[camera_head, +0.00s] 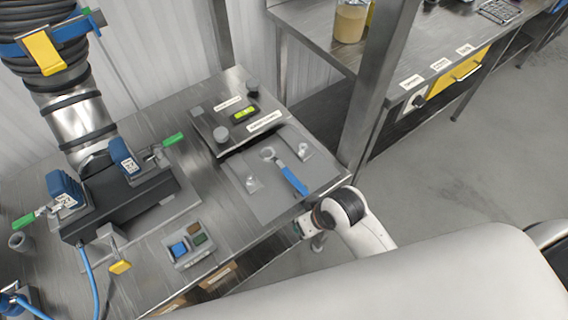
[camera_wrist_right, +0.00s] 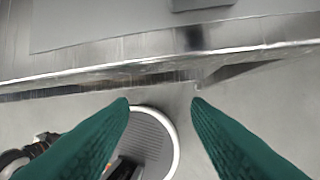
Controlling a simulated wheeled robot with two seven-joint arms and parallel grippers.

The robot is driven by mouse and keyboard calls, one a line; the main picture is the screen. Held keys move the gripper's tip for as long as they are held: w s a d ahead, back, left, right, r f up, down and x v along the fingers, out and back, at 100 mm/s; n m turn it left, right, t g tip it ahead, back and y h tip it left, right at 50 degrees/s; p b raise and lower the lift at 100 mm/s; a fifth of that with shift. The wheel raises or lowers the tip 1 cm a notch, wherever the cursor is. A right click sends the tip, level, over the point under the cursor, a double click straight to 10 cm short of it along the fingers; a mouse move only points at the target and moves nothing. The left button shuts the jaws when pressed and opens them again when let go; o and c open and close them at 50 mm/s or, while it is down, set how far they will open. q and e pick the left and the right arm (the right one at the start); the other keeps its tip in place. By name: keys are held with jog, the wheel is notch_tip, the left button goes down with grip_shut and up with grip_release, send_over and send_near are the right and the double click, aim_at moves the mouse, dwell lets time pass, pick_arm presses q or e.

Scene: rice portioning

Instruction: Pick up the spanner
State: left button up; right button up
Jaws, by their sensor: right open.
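The spanner (camera_head: 292,179) has a blue handle and a silver ring-shaped head. It lies on a grey mat (camera_head: 240,188) on the steel bench, its handle end towards the front edge. My right gripper (camera_head: 303,228) is at the bench's front edge, close to the handle end and apart from it. In the right wrist view its two green fingers (camera_wrist_right: 161,103) are spread with nothing between them. The spanner is not visible in that view. My left gripper is not in view.
A control box (camera_head: 222,133) stands behind the mat. A black valve block (camera_head: 120,205) and a button box (camera_head: 188,243) stand to the left. A steel post (camera_head: 375,95) rises at the bench's right.

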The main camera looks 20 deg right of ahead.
jog(key=shift+n+y, duration=0.5)
jog(key=w+a+r, duration=0.2)
jog(key=r, duration=0.1)
jog(key=w+a+r, duration=0.1)
jog(key=r, duration=0.1)
jog(key=shift+w+a, duration=0.25)
jog(key=shift+a, duration=0.15)
jog(key=shift+n+g, duration=0.5)
jog(key=shift+g, duration=0.2)
jog(key=w+r, duration=0.1)
jog(key=w+a+r, duration=0.2)
jog(key=w, duration=0.1)
jog(key=shift+r+p, duration=0.1)
jog(key=shift+p, duration=0.2)
jog(key=w+d+r+g+h, duration=0.2)
jog(key=w+d+r+h, duration=0.15)
jog(key=w+r, duration=0.25)
jog(key=p, duration=0.2)
send_over(287, 172)
jog(key=shift+m, duration=0.3)
jog(key=f, duration=0.6)
jog(key=shift+w, duration=0.2)
jog(key=f, duration=0.2)
jog(key=f+p, duration=0.1)
jog(key=f, duration=0.1)
jog(key=shift+s+d+f, duration=0.1)
jog(key=shift+s, duration=0.1)
jog(key=shift+f, duration=0.45)
